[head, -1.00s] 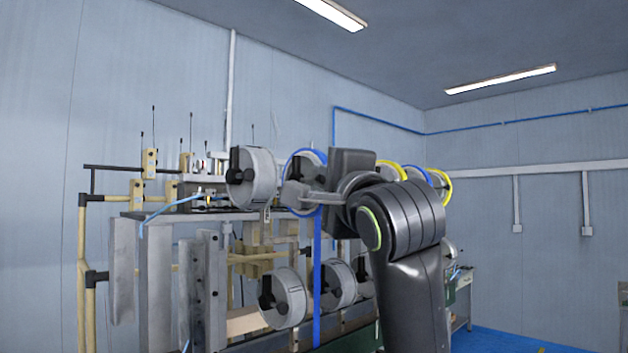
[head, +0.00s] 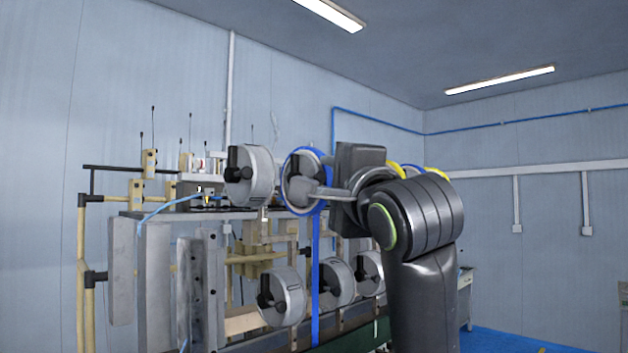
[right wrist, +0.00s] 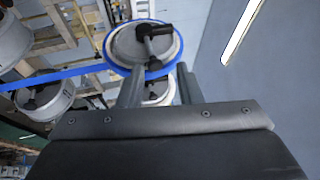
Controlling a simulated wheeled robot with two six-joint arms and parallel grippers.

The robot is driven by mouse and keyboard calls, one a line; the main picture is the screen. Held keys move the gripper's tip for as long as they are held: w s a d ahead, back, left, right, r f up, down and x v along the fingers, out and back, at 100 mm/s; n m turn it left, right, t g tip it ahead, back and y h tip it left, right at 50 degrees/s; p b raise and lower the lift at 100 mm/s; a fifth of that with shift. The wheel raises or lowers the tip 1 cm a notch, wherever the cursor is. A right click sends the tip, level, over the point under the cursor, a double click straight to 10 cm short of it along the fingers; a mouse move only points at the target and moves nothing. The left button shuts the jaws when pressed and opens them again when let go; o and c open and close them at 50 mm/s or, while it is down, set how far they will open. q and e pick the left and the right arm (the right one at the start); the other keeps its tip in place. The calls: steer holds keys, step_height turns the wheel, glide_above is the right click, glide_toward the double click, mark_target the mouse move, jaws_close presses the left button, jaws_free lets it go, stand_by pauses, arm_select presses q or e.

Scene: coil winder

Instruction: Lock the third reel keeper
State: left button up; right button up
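A reel with a blue rim (head: 305,152) sits in the upper row of the winder. In the right wrist view this reel (right wrist: 122,42) carries a black keeper (right wrist: 153,40) with a short arm across its face. My right gripper (head: 308,191) is in front of the blue-rimmed reel. In the right wrist view its two fingers (right wrist: 158,82) are apart, with the reel face and keeper just beyond the tips. I see nothing held between them, and contact is unclear. Whether the keeper is locked cannot be told. My left gripper is not in view.
A white reel (head: 263,177) with a black keeper is left of the blue-rimmed one. Lower reels (head: 290,297) hang below. A blue strap (head: 316,270) runs down beside them. Yellow-rimmed reels (head: 397,168) are partly hidden behind my right arm. Grey plates (head: 155,275) stand at left.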

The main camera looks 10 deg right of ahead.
steer(key=shift+s+d+b, duration=0.15)
steer(key=shift+s+d, duration=0.15)
steer(key=shift+s, duration=0.55)
steer(key=shift+s+d+b, duration=0.2)
steer(key=shift+s+d, duration=0.05)
steer(key=shift+s, duration=0.65)
steer(key=shift+s+d+b, duration=0.15)
steer(key=shift+s+d, duration=0.15)
steer(key=shift+s, duration=0.55)
